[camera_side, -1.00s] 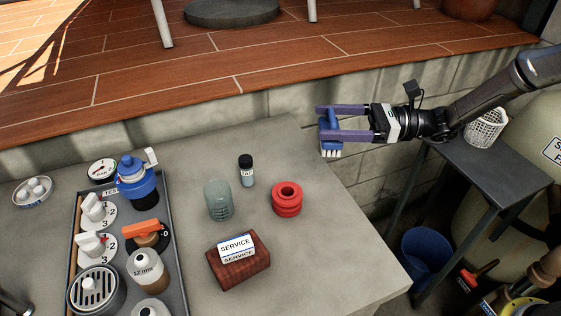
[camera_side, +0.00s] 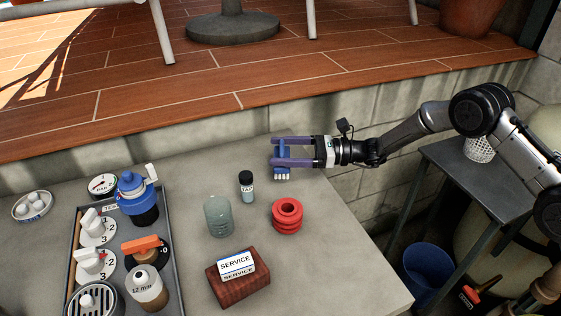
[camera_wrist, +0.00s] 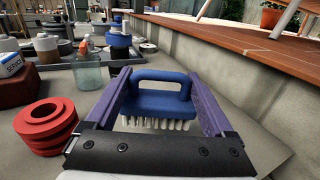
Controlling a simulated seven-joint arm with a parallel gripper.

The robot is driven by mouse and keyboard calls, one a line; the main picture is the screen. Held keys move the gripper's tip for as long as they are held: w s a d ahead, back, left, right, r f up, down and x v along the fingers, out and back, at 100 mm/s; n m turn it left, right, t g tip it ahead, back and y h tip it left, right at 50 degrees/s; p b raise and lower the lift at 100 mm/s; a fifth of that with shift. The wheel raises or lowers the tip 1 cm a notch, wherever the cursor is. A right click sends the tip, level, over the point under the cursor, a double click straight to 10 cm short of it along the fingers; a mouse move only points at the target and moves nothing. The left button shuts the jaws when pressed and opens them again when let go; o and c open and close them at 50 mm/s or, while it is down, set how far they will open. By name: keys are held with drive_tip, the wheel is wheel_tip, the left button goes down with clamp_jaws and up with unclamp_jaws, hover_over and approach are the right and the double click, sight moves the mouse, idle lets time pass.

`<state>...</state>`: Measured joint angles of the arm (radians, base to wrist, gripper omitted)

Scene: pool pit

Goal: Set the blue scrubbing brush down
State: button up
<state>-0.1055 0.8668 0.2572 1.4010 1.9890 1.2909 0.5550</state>
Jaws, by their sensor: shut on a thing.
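The blue scrubbing brush (camera_side: 281,168) has a loop handle and white bristles that point down. My gripper (camera_side: 275,151) has purple fingers and is shut on the brush, one finger on each side. In the side view the brush is over the back right part of the grey counter (camera_side: 330,240), near the wall. I cannot tell for sure whether the bristles touch the counter. In the wrist view the brush (camera_wrist: 158,98) sits upright between the two fingers (camera_wrist: 160,100).
A red ringed part (camera_side: 287,215), a greenish ribbed cup (camera_side: 218,216) and a small dark-capped vial (camera_side: 246,186) stand near the brush. A wooden block with a SERVICE label (camera_side: 238,280) is in front. A tray (camera_side: 181,275) of valves is at left. A block wall (camera_side: 350,130) runs behind.

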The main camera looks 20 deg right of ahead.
drive_tip(key=shift+w+a+f, duration=0.1)
drive_tip(key=shift+w+f, duration=0.1)
drive_tip(key=shift+f, duration=0.05)
drive_tip(key=shift+w+f, duration=0.1)
drive_tip(key=shift+f, duration=1.5)
drive_tip(key=o, duration=1.3)
drive_tip(key=shift+f, duration=0.15)
drive_tip(key=shift+d, duration=0.2)
drive_tip(key=v, duration=1.1)
drive_tip(key=shift+d, duration=0.3)
